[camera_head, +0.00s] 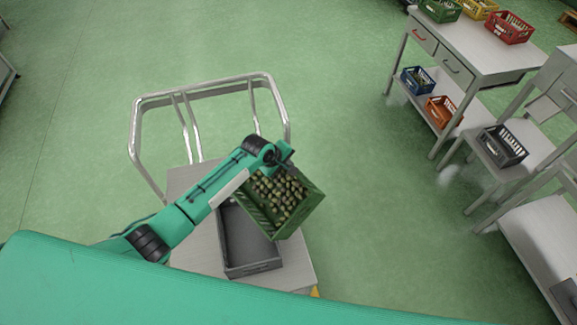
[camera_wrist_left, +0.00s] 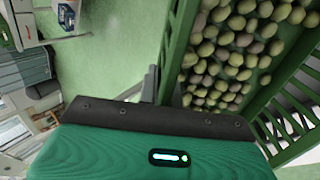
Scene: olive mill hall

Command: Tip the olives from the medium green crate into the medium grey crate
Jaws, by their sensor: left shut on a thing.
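The green crate (camera_head: 306,211) is full of olives (camera_head: 280,192) and hangs tilted above the cart. My left gripper (camera_head: 284,157) is shut on the green crate's wall at its upper edge. In the left wrist view the crate's slatted wall (camera_wrist_left: 180,45) runs between the fingers, with the olives (camera_wrist_left: 235,50) beside it. The grey crate (camera_head: 251,269) stands on the cart below and to the left of the green crate. Its visible inside looks empty; the green crate and my arm hide part of it. My right gripper is not in view.
The cart (camera_head: 300,277) has a metal top and a tall tubular handle (camera_head: 205,88) at its far side. A table (camera_head: 480,45) with colored crates stands at the upper right. A dark crate (camera_head: 503,147) sits on another table at the right. Open green floor lies between.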

